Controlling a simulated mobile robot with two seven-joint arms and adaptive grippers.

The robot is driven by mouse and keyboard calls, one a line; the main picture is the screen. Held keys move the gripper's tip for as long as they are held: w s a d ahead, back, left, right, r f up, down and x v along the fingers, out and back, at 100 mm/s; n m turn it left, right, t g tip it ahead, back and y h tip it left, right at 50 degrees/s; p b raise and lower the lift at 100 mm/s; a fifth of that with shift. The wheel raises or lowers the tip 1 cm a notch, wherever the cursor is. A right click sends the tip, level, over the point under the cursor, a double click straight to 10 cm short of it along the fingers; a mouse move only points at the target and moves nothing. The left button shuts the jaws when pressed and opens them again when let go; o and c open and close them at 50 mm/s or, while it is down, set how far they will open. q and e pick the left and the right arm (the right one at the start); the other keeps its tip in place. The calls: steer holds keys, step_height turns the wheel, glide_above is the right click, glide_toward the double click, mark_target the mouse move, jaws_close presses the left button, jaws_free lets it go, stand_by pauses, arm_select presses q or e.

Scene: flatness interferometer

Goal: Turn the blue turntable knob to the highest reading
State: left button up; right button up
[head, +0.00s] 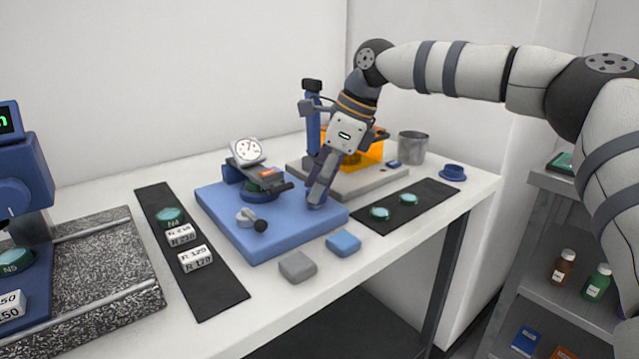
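The blue base (285,238) stands on the white table. My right gripper (317,197) points down at the base's right side, fingertips at a small blue part there. That part is mostly hidden, so I cannot tell whether it is the knob or whether the fingers grip it. My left gripper is out of view.
Dark mats (212,290) flank the base.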

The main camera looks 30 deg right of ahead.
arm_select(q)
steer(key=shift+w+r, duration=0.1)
arm_select(e)
steer(key=shift+s+r+m+p, duration=0.1)
steer(key=shift+r+m+p, duration=0.1)
steer(key=shift+m+p, duration=0.25)
steer(key=m+p, duration=0.1)
steer(key=m, duration=0.1)
steer(key=m+t+h+p, duration=0.1)
steer(key=m, duration=0.1)
steer(key=shift+s+a+r+h+p, duration=0.1)
steer(key=shift+r+h+p, duration=0.05)
steer(key=shift+h+p, duration=0.2)
steer(key=shift+m, duration=0.35)
steer(key=m, duration=0.1)
steer(key=m+h, duration=0.1)
steer(key=shift+a+f+m+t+p, duration=0.1)
steer(key=shift+f+m+t+p, duration=0.2)
steer(key=shift+f, duration=0.05)
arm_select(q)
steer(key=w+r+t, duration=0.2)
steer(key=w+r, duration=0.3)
arm_select(e)
steer(key=shift+m+h, duration=0.75)
steer(key=shift+m, duration=1.05)
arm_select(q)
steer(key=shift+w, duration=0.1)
arm_select(e)
steer(key=shift+f, duration=0.1)
